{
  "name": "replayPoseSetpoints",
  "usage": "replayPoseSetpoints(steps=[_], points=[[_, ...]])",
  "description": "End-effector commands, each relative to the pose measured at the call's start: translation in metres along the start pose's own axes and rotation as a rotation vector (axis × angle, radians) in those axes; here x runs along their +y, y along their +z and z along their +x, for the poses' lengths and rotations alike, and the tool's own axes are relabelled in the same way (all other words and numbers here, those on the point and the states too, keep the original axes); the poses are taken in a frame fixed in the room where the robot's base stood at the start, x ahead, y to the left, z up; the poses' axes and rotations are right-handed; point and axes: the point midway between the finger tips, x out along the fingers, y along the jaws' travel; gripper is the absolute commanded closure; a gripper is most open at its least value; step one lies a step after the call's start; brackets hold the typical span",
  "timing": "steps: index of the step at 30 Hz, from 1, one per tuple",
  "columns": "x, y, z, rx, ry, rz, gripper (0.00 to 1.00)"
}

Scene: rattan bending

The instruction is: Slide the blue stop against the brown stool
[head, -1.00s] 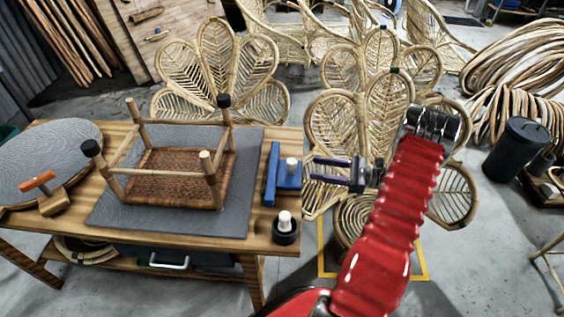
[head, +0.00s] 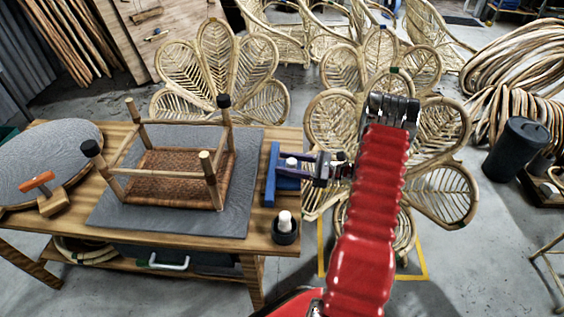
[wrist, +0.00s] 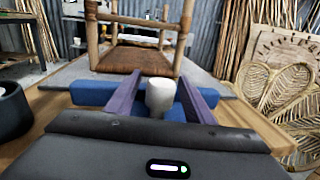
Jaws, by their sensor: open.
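The blue stop (head: 271,175) lies on the right end of the wooden table, to the right of the brown stool, with a gap between them. It has a long blue bar and a white knob, and it also shows in the wrist view (wrist: 92,93). The brown stool (head: 180,172) lies upside down on a grey mat, legs up, two with black caps. My gripper (head: 297,168) is open at the stop. In the wrist view its two purple fingers (wrist: 160,98) stand on either side of the white knob (wrist: 160,96). Contact with the knob cannot be told.
The grey mat (head: 110,214) lies under the stool. A black cup with a white top (head: 285,230) stands at the table's front right. An orange-handled tool (head: 45,192) and a round grey disc (head: 50,150) lie at left. Rattan chairs stand behind.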

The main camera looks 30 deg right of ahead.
Motion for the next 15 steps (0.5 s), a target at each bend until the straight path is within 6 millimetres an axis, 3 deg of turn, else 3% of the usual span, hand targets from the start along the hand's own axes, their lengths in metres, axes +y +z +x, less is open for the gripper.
replayPoseSetpoints(steps=[6, 15], points=[[0.0, 0.0, 0.02, 0.001, 0.001, 0.0, 0.52], [0.0, 0.0, 0.022, 0.0, 0.0, 0.0, 0.52]])
